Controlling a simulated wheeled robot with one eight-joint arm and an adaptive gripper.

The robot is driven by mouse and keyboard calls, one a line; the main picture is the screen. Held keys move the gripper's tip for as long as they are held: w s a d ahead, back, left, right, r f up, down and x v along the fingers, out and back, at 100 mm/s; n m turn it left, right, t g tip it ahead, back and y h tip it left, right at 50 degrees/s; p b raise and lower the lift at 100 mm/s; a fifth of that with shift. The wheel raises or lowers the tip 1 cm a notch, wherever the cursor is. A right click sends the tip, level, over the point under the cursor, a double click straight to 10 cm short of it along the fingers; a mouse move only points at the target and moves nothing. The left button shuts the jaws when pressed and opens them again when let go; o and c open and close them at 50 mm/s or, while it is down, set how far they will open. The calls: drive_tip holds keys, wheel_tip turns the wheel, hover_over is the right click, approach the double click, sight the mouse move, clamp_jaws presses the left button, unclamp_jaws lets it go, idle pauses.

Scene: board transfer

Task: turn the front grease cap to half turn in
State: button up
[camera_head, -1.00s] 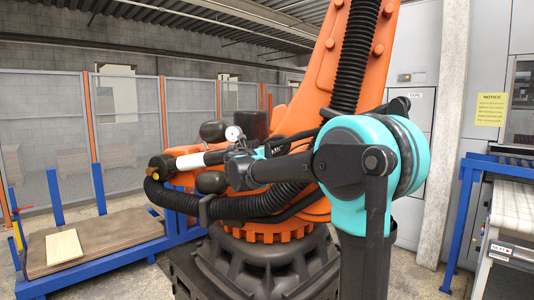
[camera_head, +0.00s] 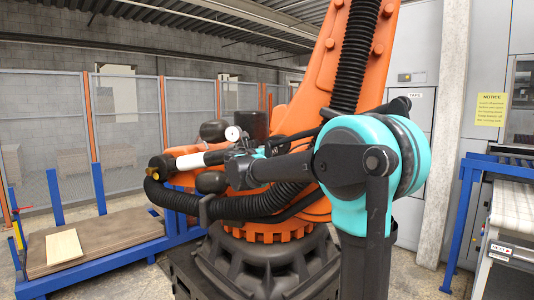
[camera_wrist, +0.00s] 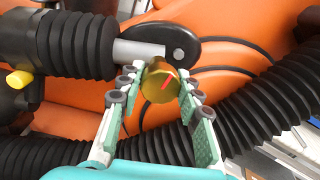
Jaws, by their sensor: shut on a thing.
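The front grease cap (camera_wrist: 158,92) is a gold, round cap with a red line on its face, in the middle of the wrist view. The red line slants up to the right. My gripper (camera_wrist: 160,80) has its two green-padded fingers on either side of the cap and is shut on it. In the head view my gripper (camera_head: 268,148) is beside the orange robot's arm, and the cap cannot be made out there.
A grey rod (camera_wrist: 140,52) and a black ribbed bellows (camera_wrist: 78,45) lie just behind the cap. A thick black corrugated hose (camera_wrist: 250,120) runs close by on the right. A yellow knob (camera_wrist: 18,79) sticks out at left. The orange robot body (camera_head: 325,75) stands behind.

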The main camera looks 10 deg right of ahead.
drive_tip(key=m, duration=0.8)
drive_tip(key=shift+m+y, duration=0.4)
drive_tip(key=m, duration=0.7)
drive_tip(key=shift+m+y, duration=0.3)
drive_tip(key=shift+m, duration=0.1)
drive_tip(key=m, duration=0.7)
drive_tip(key=shift+s+d+m+t+y, duration=0.1)
drive_tip(key=shift+m+t+y, duration=0.2)
drive_tip(key=shift+y, duration=0.1)
drive_tip(key=m, duration=0.4)
drive_tip(key=shift+f, duration=0.1)
drive_tip(key=shift+m+t, duration=0.4)
drive_tip(key=shift+m, duration=1.8)
